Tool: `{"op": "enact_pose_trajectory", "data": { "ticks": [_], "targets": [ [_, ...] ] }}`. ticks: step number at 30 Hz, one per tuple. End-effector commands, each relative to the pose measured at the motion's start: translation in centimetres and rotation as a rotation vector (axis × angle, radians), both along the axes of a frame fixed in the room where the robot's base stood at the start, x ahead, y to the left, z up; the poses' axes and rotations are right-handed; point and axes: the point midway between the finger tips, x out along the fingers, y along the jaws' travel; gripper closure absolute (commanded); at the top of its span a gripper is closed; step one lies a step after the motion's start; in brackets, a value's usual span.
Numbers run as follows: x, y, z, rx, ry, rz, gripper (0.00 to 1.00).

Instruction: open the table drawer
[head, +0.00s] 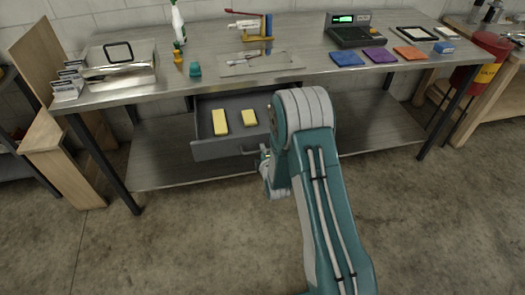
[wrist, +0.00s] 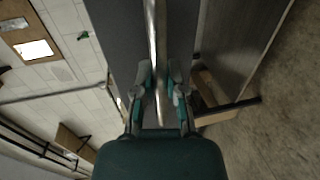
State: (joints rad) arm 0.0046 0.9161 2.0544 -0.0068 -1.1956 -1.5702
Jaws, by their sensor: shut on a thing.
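The table drawer (head: 215,151) is grey and hangs under the metal table (head: 112,92). It stands pulled out, so its inside shows in the head view. Two yellow blocks lie in it. My gripper (head: 265,160) is at the right part of the drawer front, mostly hidden behind my own arm in the head view. In the wrist view my gripper (wrist: 159,92) has its fingers on both sides of a shiny bar handle (wrist: 155,35) and is shut on it. The grey drawer front (wrist: 118,35) runs beside the bar.
The table top holds a spray bottle (head: 178,24), a scale-like device (head: 352,32) and coloured cloths (head: 346,58). A lower shelf (head: 160,160) lies under the drawer. A red bin (head: 480,60) stands at the right. The concrete floor in front is clear.

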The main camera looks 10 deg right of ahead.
Motion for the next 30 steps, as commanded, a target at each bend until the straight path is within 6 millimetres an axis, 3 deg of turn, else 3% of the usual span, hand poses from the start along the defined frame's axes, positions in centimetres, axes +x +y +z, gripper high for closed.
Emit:
{"op": "enact_pose_trajectory", "data": {
  "ticks": [11, 12, 14, 25, 30],
  "targets": [
    [-0.3, -0.4, -0.6, 0.001, 0.016, -0.009, 1.0],
    [-0.3, -0.4, -0.6, 0.001, 0.016, -0.009, 0.71],
    [-0.3, -0.3, -0.5, 0.001, 0.016, -0.008, 0.49],
    [-0.3, 0.0, -0.1, -0.002, 0.005, -0.003, 0.49],
    [-2.0, 0.0, 0.3, -0.002, 0.005, -0.003, 0.49]
  ]
}}
